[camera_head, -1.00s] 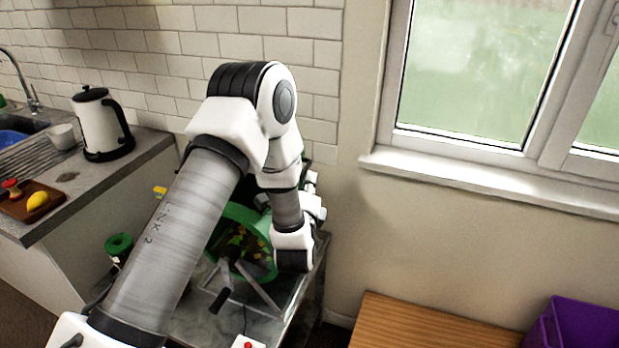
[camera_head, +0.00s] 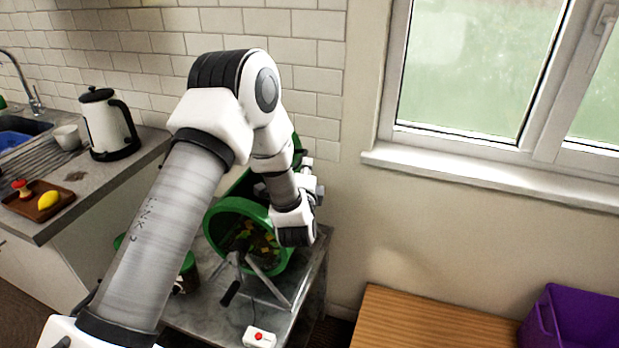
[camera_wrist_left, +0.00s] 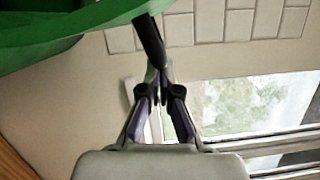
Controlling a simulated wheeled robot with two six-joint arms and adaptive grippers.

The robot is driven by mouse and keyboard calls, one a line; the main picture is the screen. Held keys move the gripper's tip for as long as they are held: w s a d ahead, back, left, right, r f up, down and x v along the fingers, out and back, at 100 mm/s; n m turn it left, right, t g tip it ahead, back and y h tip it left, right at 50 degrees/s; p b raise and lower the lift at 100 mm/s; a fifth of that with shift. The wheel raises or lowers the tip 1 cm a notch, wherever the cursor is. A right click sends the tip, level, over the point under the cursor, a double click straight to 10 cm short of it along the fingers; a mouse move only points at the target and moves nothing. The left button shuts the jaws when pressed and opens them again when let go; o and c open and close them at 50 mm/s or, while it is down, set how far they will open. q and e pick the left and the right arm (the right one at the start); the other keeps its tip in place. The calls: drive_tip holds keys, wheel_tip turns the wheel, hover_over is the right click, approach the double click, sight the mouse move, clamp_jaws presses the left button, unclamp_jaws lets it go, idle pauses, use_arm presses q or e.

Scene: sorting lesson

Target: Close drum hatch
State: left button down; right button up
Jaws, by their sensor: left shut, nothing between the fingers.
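The green drum (camera_head: 232,206) sits on a metal stand in the head view. Its round mouth faces me and shows coloured scraps inside; a crank handle (camera_head: 230,293) hangs in front. A green panel (camera_head: 297,150), perhaps the hatch, shows behind my left arm; I cannot tell its angle. My left wrist is beside the drum's right side, and its fingertips are hard to make out there. In the left wrist view my left gripper (camera_wrist_left: 160,82) is shut and empty. A dark bar (camera_wrist_left: 150,40) lies beyond the fingertips, next to a green surface (camera_wrist_left: 60,30). My right gripper is out of view.
A white box with a red button (camera_head: 260,337) stands on the grey table's front edge. A kettle (camera_head: 106,125) and a tray (camera_head: 20,207) with fruit are on the left counter. A wooden table (camera_head: 420,320) and purple crate (camera_head: 575,325) are at the right.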

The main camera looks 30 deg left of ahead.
use_arm(q)
drive_tip(key=shift+s+a+r+n+p, duration=0.25)
drive_tip(key=shift+a+r+n+p, duration=0.05)
drive_tip(key=shift+a+r+n, duration=0.25)
drive_tip(key=shift+s+a+r+n+p, duration=0.2)
drive_tip(key=shift+a+r+n+p, duration=0.1)
drive_tip(key=shift+a+r+n, duration=0.2)
drive_tip(key=s+a+f+n+g+h+p, duration=0.1)
drive_tip(key=a+f+n+h+p, duration=0.1)
drive_tip(key=a+n, duration=0.4)
drive_tip(key=s+a+f+n+h+p, duration=0.1)
drive_tip(key=s+a+f+n+h, duration=0.1)
drive_tip(key=a+n, duration=0.4)
drive_tip(key=shift+s+a+f+g+p, duration=0.15)
drive_tip(key=shift+a+f+g+p, duration=0.45)
drive_tip(key=shift+a, duration=1.25)
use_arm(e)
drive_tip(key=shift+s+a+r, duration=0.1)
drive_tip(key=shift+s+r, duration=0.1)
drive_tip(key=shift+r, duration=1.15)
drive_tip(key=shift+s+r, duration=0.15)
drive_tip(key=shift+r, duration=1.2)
use_arm(q)
drive_tip(key=shift+f, duration=0.2)
